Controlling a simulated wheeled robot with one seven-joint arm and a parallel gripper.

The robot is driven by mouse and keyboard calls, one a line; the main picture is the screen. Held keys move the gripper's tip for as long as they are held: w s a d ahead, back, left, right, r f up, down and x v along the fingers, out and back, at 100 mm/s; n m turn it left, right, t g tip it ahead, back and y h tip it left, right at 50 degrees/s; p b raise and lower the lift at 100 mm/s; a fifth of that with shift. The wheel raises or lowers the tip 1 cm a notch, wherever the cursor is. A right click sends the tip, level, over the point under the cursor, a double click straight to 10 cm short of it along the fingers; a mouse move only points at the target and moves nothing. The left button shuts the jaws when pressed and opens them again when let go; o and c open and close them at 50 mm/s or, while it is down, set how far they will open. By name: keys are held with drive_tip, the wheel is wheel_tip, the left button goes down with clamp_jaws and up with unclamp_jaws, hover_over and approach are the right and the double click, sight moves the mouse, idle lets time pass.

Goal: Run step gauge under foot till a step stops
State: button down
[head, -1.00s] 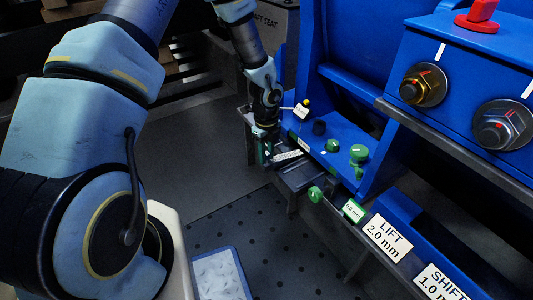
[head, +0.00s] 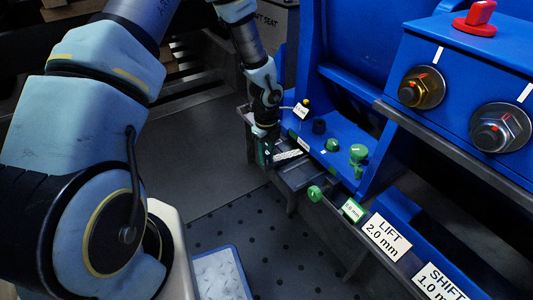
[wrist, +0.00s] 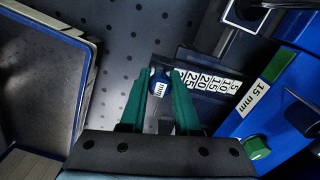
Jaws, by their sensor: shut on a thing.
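My gripper (wrist: 159,88) has two green fingers and is shut on the blue end of the step gauge (wrist: 205,84). The gauge carries a white strip with printed numbers such as 10, 15, 20 and 25, and a "mm" mark on its blue end. It points right, toward the blue foot (wrist: 236,125), which has a "15 mm" label. In the head view the gauge (head: 287,155) lies low beside the blue foot (head: 335,151). Whether a step touches the foot cannot be told.
Green knobs (head: 358,153) stand on the foot, with another (head: 315,193) at the rail. "LIFT 2.0 mm" (head: 386,238) and "SHIFT" (head: 440,283) labels sit at front right. A blue-rimmed tray (head: 239,262) is at the bottom. Large bolts (head: 422,87) are upper right.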

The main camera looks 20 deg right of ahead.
drive_tip(key=shift+f, duration=0.3)
idle(0.4)
drive_tip(key=c, duration=0.6)
unclamp_jaws()
drive_tip(key=shift+f, duration=0.1)
drive_tip(key=shift+o, duration=0.2)
wheel_tip(320, 180, up, 11)
drive_tip(key=shift+f+p, duration=0.1)
drive_tip(key=shift+p, duration=1.1)
drive_tip(key=s+a+r+n+t, duration=0.1)
drive_tip(key=s+a+r+n, duration=0.1)
drive_tip(key=a+r+n, duration=0.6)
drive_tip(key=s+a+r+n, duration=0.1)
drive_tip(key=a+r+n, duration=0.3)
drive_tip(key=a+n, duration=0.85)
drive_tip(key=s+a+r+n+t, duration=0.1)
drive_tip(key=s+a+r+n, duration=0.1)
drive_tip(key=a+r+n, duration=0.6)
wheel_tip(320, 180, up, 22)
drive_tip(key=a+n+p, duration=0.1)
drive_tip(key=n+p, duration=0.1)
drive_tip(key=p, duration=2.2)
drive_tip(key=shift+w+a, duration=0.3)
drive_tip(key=shift+w, duration=0.05)
